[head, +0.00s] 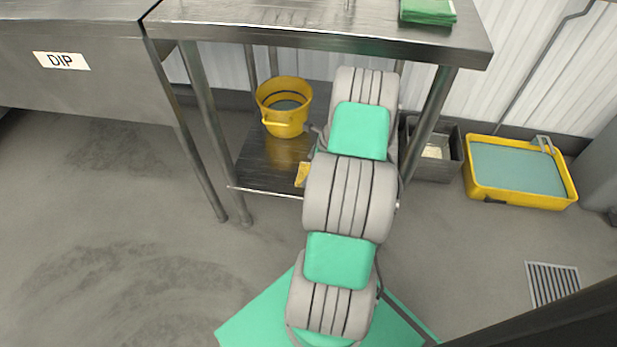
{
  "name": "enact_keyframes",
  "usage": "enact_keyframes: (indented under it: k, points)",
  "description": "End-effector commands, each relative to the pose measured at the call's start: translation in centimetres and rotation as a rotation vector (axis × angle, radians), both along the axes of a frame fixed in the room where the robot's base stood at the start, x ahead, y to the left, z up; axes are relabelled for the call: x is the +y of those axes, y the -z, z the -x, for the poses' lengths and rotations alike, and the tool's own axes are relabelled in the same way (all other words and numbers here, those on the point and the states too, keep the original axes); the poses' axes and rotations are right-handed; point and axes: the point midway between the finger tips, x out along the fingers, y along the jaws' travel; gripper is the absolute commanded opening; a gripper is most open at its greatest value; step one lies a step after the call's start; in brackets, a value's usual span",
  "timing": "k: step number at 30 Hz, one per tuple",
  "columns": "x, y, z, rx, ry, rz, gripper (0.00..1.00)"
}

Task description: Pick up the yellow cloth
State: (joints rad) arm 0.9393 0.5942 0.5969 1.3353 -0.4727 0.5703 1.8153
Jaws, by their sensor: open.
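A small yellow piece (302,174), which looks like the yellow cloth, lies on the lower shelf (262,178) of the steel table, near the shelf's front edge. My arm covers its right side, so its full shape is hidden. My arm reaches from the bottom of the head view up to the table, in front of the shelf. My gripper is hidden behind the arm links, so I cannot see where its fingers are relative to the cloth.
A yellow bucket (270,94) stands on the lower shelf. A folded green cloth (428,11) lies on the steel tabletop (310,22). A grey bin (450,165) and a yellow tray (480,190) of bluish liquid sit at right. A DIP-labelled steel unit (90,85) is left. Floor at left is clear.

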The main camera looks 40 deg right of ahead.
Motion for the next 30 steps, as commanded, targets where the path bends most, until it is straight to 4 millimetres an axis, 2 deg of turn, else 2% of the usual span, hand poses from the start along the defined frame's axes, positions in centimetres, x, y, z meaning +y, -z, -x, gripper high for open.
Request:
enact_keyframes:
  k: [1, 3, 10, 27, 30]
  points:
    - [0.32, 1.59, -0.34, 0.001, -0.002, -0.001, 1.00]
    - [0.49, 2.27, -0.66, 0.000, -0.001, 0.000, 1.00]
    - [0.57, 2.21, -0.75, 0.001, -0.001, 0.000, 1.00]
    - [0.59, 2.19, -0.75, 0.001, -0.002, 0.000, 0.53]
    - [0.59, 2.18, -0.76, 0.001, -0.002, 0.000, 0.51]
